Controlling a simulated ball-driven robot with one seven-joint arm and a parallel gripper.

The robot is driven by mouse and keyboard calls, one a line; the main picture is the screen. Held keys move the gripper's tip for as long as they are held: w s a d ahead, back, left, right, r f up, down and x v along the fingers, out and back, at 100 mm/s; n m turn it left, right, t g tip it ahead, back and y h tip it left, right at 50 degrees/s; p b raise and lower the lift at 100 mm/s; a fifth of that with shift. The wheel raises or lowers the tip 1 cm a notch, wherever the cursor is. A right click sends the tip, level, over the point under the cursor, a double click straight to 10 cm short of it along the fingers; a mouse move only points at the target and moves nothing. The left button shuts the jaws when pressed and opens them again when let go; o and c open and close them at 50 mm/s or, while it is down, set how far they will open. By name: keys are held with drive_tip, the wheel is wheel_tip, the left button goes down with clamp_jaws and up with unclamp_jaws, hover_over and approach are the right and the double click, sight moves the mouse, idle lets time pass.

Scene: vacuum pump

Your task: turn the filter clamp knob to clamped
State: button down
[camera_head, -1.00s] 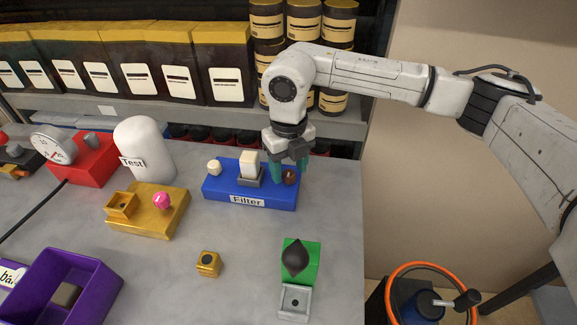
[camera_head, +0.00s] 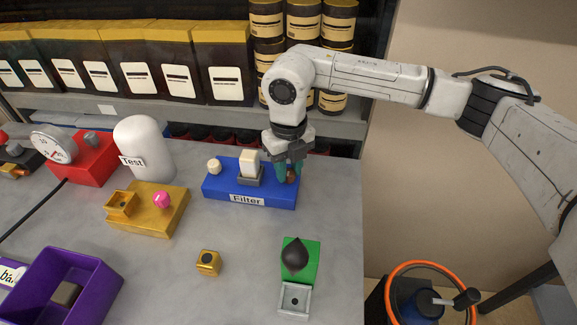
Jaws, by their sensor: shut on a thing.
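The blue filter block (camera_head: 222,190), labelled "Filter", sits on the grey table. It carries a small cream knob (camera_head: 214,166) at its left, a cream block (camera_head: 249,162) in a grey holder in the middle, and a brown knob (camera_head: 292,177) at its right end. My gripper (camera_head: 287,174) points down over the right end, its teal fingers shut on the brown knob. The fingers hide part of the knob, so I cannot tell its turned position.
A yellow block (camera_head: 150,221) with a pink knob and a white "Test" dome (camera_head: 147,148) stand left. A small gold cube (camera_head: 208,263), a green block (camera_head: 313,259) and a purple bin (camera_head: 98,290) are nearer. A shelf (camera_head: 220,122) with boxes and jars runs behind.

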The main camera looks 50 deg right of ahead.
drive_tip(key=shift+n+b, duration=0.4)
drive_tip(key=shift+b, duration=0.05)
drive_tip(key=n+b, duration=0.2)
drive_tip(key=shift+f+n+b, duration=0.15)
drive_tip(key=shift+n+b, duration=0.15)
drive_tip(key=shift+n, duration=0.1)
drive_tip(key=n+b, duration=0.3)
drive_tip(key=n, duration=0.1)
drive_tip(key=shift+n, duration=0.3)
drive_tip(key=n+b, duration=0.1)
drive_tip(key=n, duration=0.3)
drive_tip(key=shift+n+b, duration=0.3)
drive_tip(key=shift+b, duration=0.05)
drive_tip(key=n+b, duration=0.1)
drive_tip(key=n, duration=0.4)
drive_tip(key=shift+r, duration=0.2)
drive_tip(key=c, duration=0.8)
unclamp_jaws()
